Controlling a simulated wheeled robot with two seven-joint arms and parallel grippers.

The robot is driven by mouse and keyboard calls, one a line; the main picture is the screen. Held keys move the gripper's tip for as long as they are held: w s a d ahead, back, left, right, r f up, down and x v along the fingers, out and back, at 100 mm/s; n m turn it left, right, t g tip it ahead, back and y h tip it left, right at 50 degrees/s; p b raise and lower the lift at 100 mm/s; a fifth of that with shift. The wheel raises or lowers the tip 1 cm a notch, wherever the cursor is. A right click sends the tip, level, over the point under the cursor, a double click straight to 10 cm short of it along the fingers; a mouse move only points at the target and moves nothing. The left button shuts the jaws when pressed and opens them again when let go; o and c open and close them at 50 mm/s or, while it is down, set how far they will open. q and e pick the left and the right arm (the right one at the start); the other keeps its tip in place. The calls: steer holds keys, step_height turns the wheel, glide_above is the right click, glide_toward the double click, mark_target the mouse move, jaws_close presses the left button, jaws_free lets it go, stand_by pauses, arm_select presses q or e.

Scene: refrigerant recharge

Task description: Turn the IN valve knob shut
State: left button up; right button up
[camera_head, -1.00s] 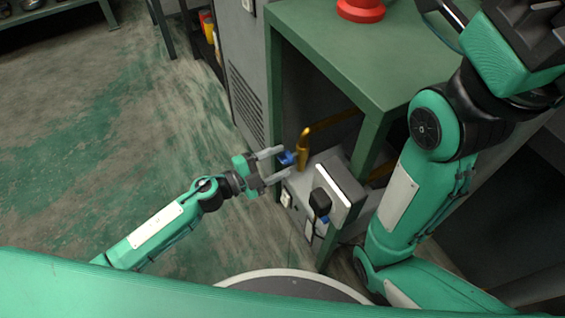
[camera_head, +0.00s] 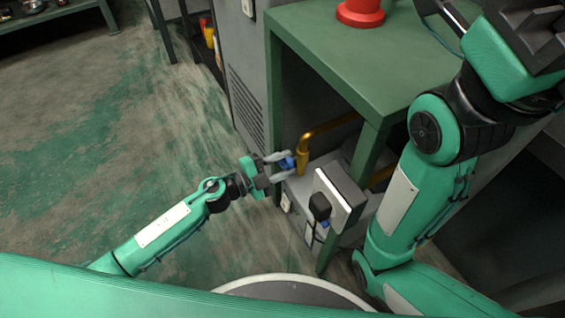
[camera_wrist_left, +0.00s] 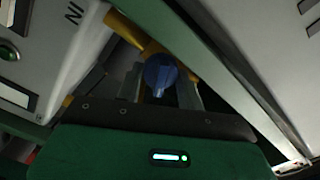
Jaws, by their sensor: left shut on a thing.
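The IN valve knob (camera_head: 287,162) is blue and sits on a brass pipe fitting (camera_head: 303,158) at the grey unit under the green bench. My left gripper (camera_head: 284,164) reaches in from the left and is shut on the knob. In the left wrist view the blue knob (camera_wrist_left: 160,74) lies between the two grey fingers of my left gripper (camera_wrist_left: 160,90), with yellow pipe behind it. The letters "IN" show upside down on a pale panel beside it. My right arm rises at the right; its gripper fingertips are not visible.
The grey unit (camera_head: 300,194) has a black part (camera_head: 319,206) and a second blue knob (camera_head: 323,224) near its front. The green bench (camera_head: 340,60) stands over it, with a red object (camera_head: 361,12) on top. Open floor lies to the left.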

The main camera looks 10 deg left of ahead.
arm_select(q)
steer(key=shift+r+n+p, duration=0.15)
steer(key=shift+n+p, duration=0.25)
steer(key=shift+p, duration=0.2)
steer(key=o, duration=0.9)
steer(key=shift+o, duration=0.2)
steer(key=shift+a, duration=0.15)
